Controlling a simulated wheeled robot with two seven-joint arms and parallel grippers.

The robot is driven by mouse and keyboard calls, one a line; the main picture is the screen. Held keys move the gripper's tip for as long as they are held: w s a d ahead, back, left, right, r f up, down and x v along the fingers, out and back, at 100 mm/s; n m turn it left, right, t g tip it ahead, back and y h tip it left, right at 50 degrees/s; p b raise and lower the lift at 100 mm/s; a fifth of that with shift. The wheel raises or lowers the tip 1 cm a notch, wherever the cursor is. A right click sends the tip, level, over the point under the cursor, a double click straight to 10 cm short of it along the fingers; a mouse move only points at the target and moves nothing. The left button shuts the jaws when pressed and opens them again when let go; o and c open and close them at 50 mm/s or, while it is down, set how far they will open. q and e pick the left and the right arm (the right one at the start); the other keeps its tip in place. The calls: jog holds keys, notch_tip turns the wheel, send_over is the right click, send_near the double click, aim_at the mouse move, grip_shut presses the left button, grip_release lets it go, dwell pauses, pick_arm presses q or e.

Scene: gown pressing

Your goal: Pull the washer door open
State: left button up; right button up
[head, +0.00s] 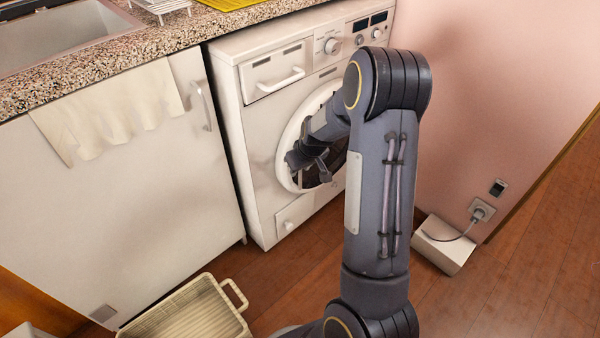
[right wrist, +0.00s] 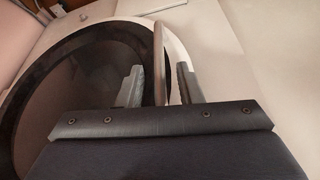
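The white washer (head: 255,150) stands under the counter with its round door (head: 287,150) facing me. The door has a white ring and dark glass; my right arm hides much of it in the head view. My right gripper (head: 312,167) is at the door's lower left part. In the right wrist view, the fingers of my right gripper (right wrist: 160,85) are apart. A thin upright pale edge (right wrist: 159,50), by the door's rim, stands between them with gaps visible on both sides. The dark door glass (right wrist: 80,90) fills the left. I cannot tell whether the door is ajar. My left gripper is not in view.
A white cabinet (head: 130,200) with a draped cloth (head: 110,110) stands left of the washer. A pale basket (head: 185,315) sits on the floor at the bottom. The pink wall (head: 480,110) is close on the right, with a white box (head: 443,245) below its socket.

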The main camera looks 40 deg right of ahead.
jog(key=shift+w+f, duration=0.25)
jog(key=shift+f, duration=0.3)
jog(key=shift+c, duration=0.2)
grip_shut()
